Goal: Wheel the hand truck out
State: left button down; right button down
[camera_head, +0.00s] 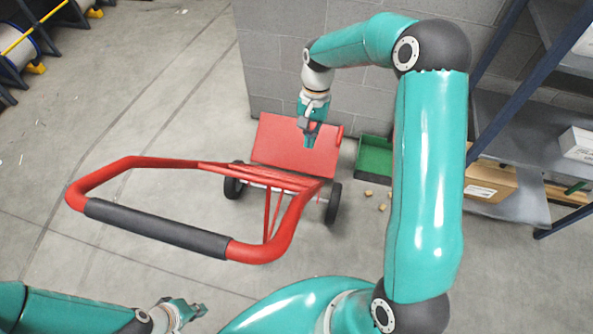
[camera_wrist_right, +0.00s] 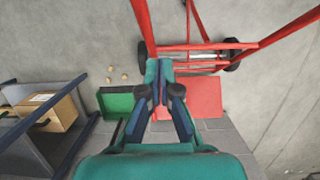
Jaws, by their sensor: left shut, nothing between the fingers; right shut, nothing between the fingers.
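The red hand truck (camera_head: 295,148) stands tilted back on the floor, its looped handle with a black grip (camera_head: 155,228) reaching toward me at the left. Its two dark wheels and red toe plate are near the grey block wall. In the right wrist view its frame and toe plate (camera_wrist_right: 205,97) fill the upper middle. My right gripper (camera_head: 309,139) is shut and empty, in front of or above the toe plate; I cannot tell whether it touches. It also shows in the wrist view (camera_wrist_right: 165,80). My left gripper (camera_head: 193,312) is shut and empty, low in the head view, apart from the handle.
A green bin (camera_head: 374,158) sits by the wall right of the truck, with several small tan pieces (camera_head: 383,207) on the floor before it. Shelving with boxes (camera_head: 488,181) stands at the right. Cable reels (camera_head: 18,50) are at the far left.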

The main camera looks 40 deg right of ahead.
jog(key=s+a+f, duration=0.3)
jog(key=a+f, duration=0.2)
jog(key=f, duration=0.3)
jog(key=shift+s+a+f+p, duration=0.2)
jog(key=shift+s+p, duration=0.15)
jog(key=shift+a, duration=0.1)
jog(key=shift+s, duration=0.1)
